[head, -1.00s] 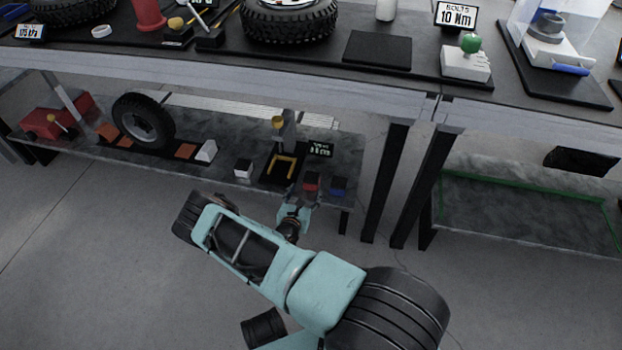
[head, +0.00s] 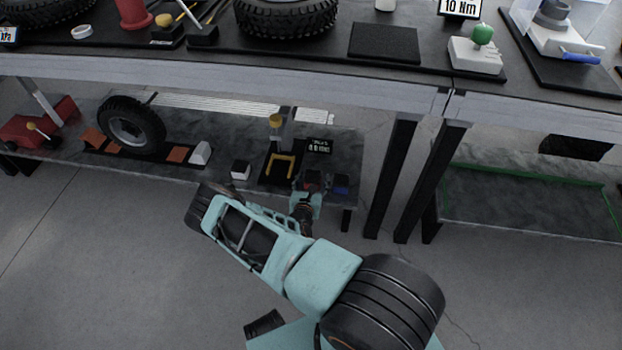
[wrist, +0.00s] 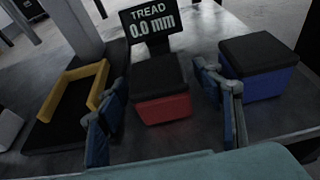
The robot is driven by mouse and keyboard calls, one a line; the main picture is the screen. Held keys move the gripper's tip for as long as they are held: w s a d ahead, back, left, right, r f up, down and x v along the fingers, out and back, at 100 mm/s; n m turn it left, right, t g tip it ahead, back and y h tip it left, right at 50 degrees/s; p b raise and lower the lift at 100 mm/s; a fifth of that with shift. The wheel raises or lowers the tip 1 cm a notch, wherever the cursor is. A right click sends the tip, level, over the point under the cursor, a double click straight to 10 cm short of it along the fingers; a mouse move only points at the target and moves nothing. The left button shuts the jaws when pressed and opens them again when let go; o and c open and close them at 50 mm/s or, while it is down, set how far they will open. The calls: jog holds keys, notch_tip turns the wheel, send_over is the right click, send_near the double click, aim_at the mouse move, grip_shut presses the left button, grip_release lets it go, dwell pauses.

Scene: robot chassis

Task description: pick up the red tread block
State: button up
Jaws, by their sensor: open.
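The red tread block (wrist: 163,106), a red box with a black top, stands on the lower grey shelf. In the wrist view it lies between the two blue fingers of my gripper (wrist: 168,112), which are open, one on each side and apart from it. In the head view my gripper (head: 306,188) is at the shelf's front edge and hides most of the red tread block (head: 313,177).
A blue block with black top (wrist: 258,68) stands close right of my right finger. A yellow U-shaped holder (wrist: 75,88) is at left. A TREAD 0.0 mm display (wrist: 152,22) stands behind. The bench top (head: 250,72) overhangs the lower shelf (head: 345,150).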

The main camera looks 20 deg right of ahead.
jog(key=c, duration=1.3)
